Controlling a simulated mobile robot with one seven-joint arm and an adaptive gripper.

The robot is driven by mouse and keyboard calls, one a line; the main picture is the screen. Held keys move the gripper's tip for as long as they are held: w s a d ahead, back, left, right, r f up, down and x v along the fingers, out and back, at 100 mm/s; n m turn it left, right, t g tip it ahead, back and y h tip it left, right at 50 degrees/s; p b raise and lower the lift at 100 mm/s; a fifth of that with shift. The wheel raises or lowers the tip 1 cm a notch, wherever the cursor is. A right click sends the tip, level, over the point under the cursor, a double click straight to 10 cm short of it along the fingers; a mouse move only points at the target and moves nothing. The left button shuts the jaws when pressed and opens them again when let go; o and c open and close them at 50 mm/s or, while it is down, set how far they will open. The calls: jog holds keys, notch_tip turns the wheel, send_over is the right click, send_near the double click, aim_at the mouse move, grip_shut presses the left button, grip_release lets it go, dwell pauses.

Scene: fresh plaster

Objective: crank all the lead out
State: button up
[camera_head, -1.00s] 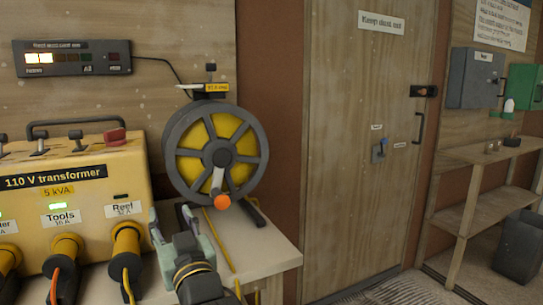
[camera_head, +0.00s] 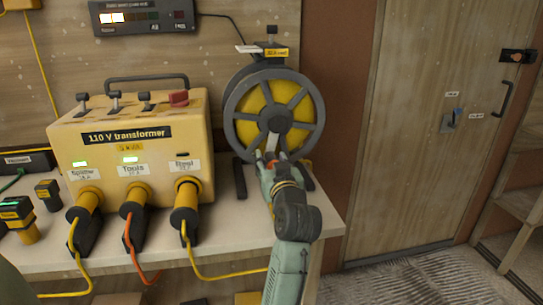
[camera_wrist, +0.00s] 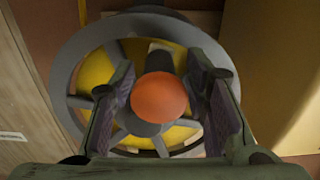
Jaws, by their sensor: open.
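The cable reel (camera_head: 275,118) stands on the bench, a grey spoked wheel over a yellow drum. Its crank points down and ends in an orange knob, mostly hidden by my gripper in the head view. My gripper (camera_head: 268,158) is at the lower front of the reel, with its fingers open. In the wrist view the orange knob (camera_wrist: 158,97) sits between the two fingers, with a visible gap on its right. I cannot tell whether the left finger touches it. The yellow lead (camera_head: 225,277) runs from the transformer's Reel plug along the bench front.
The yellow transformer (camera_head: 130,160) stands left of the reel, with several plugs and cables at its front. A display panel (camera_head: 130,18) with lit lamps is on the wall above. A closed wooden door (camera_head: 430,130) is to the right, with open floor before it.

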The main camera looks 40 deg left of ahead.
jog(key=shift+w+a, duration=0.3)
jog(key=shift+a, duration=0.05)
grip_shut()
dwell(0.4)
dwell(0.4)
